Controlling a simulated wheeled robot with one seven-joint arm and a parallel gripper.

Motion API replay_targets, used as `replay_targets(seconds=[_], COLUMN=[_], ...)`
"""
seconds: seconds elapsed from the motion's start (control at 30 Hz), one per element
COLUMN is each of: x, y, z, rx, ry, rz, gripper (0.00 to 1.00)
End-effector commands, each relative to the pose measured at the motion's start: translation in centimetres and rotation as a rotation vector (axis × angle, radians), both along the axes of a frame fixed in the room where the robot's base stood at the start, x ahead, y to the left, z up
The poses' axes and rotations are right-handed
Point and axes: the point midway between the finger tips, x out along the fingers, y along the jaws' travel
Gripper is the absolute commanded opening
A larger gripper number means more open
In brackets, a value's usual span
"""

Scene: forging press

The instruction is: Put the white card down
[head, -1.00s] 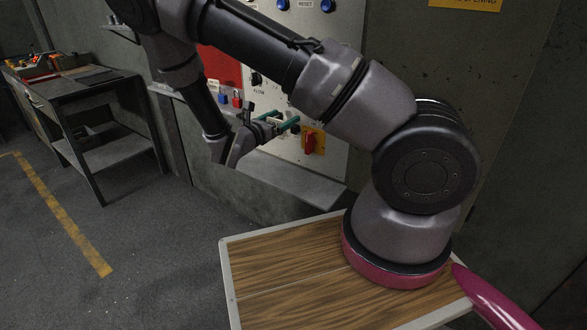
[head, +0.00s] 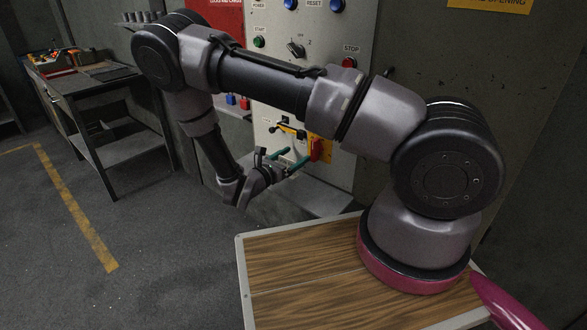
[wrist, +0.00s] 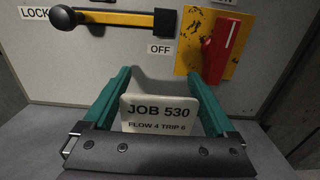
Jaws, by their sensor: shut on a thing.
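The white card (wrist: 160,114) shows in the wrist view, with "JOB 530" and "FLOW 4 TRIP 6" in dark print. It stands upright, face toward the camera, between the green fingers of my gripper (wrist: 160,82), which is shut on it. In the head view my gripper (head: 290,160) is in front of the lower part of the control panel, just above the grey ledge. I cannot make out the card there. Whether its lower edge touches anything is hidden behind the gripper's dark crossbar.
The grey ledge (head: 322,201) juts out below the panel. A red switch handle (wrist: 221,50) on a yellow plate and a yellow lever (wrist: 128,19) with a black knob are close beyond my fingers. A dark workbench (head: 92,82) stands at left, with open floor between.

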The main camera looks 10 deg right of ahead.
Motion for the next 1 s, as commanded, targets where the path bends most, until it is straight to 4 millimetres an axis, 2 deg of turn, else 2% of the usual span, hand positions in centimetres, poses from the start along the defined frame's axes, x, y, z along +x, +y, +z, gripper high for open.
replay_targets(seconds=[0.17,0.4,0.73,0.77,0.8,1.0], x=[0.0,0.0,0.0,0.0,0.0,0.0], y=[0.0,-0.1,0.0,0.0,0.0,0.0], z=[-1.2,-4.3,-4.6,-4.6,-4.6,-4.6], rx=[-0.001,0.000,0.000,0.001,0.001,0.001], ry=[0.001,0.000,0.000,-0.001,-0.001,-0.001], rz=[0.000,-0.001,0.000,0.000,0.000,0.000], gripper=[0.39,0.39,0.39,0.95,1.00,1.00])
